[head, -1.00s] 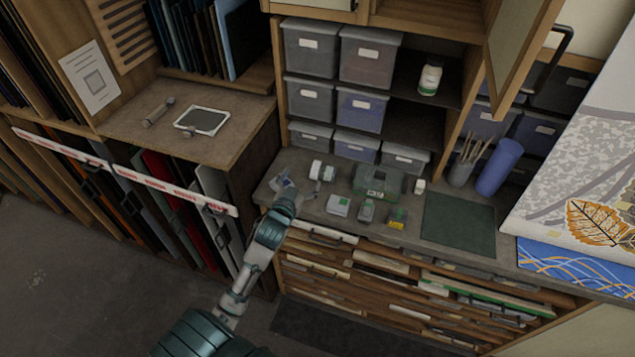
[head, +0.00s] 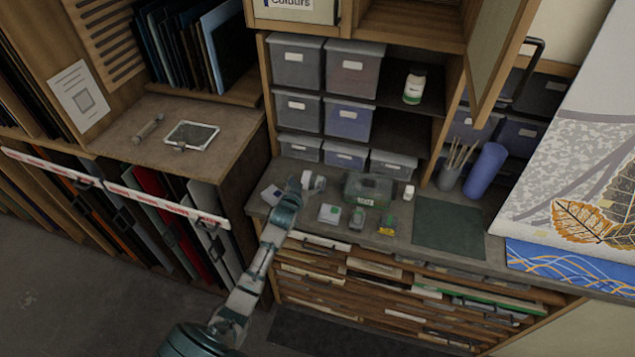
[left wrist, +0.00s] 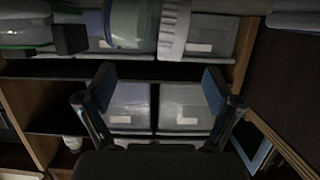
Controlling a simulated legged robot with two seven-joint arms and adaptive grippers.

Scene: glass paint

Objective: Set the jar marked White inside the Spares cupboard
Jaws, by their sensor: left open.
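A jar (head: 318,184) with a white lid lies on its side on the counter. In the left wrist view its ridged white lid (left wrist: 174,28) and pale glass body (left wrist: 127,24) show near the top edge; no marking is readable. My left gripper (head: 296,184) is beside the jar, at its left in the head view. In the left wrist view the left gripper (left wrist: 160,85) is open, with nothing between its fingers. My right gripper is out of view. No Spares label is readable.
An upper cupboard carries a partly cut-off Colours label (head: 290,8); an open door (head: 505,60) hangs at the right. Lidded bins (head: 297,62) and another jar (head: 414,86) fill the shelves.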

